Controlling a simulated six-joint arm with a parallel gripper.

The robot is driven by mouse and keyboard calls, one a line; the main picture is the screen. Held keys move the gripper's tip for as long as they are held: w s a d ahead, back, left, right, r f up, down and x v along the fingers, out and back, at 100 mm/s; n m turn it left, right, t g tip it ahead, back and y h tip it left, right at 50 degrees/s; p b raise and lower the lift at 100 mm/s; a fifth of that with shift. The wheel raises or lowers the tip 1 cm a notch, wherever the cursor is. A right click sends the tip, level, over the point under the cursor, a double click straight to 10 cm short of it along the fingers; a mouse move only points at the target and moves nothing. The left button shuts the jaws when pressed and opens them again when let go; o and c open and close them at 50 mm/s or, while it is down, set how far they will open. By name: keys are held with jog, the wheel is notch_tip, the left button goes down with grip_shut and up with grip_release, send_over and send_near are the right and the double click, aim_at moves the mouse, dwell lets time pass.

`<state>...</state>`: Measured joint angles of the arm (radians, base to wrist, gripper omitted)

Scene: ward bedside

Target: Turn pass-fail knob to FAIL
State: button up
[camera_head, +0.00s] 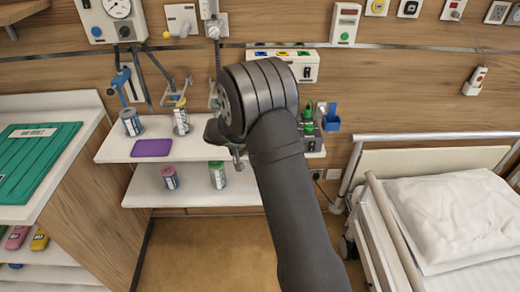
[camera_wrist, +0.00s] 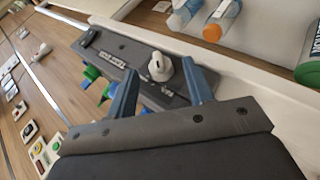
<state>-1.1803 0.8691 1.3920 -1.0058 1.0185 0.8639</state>
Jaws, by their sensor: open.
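The pass-fail knob (camera_wrist: 160,66) is a pale, rounded knob with a dark spot on a dark grey panel (camera_wrist: 125,51) in the wrist view. White lettering lies on both sides of it, too small and tilted to read surely. I cannot tell which setting the knob points to. My gripper (camera_wrist: 158,70) is open, its two blue-grey fingers on either side of the knob. I cannot tell whether they touch it. In the head view my arm hides the knob; part of the dark panel (camera_head: 313,143) shows at the shelf's right end.
Green and blue items (camera_wrist: 92,75) stand beside the panel. Bottles (camera_wrist: 222,20) stand on the other side. In the head view, a purple pad (camera_head: 151,148) and containers (camera_head: 131,122) lie along the shelf (camera_head: 112,150). A bed (camera_head: 440,215) stands at right.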

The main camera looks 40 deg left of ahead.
jog(key=v, duration=1.7)
jog(key=shift+w, duration=0.2)
jog(key=x, duration=1.7)
jog(key=shift+f, duration=0.2)
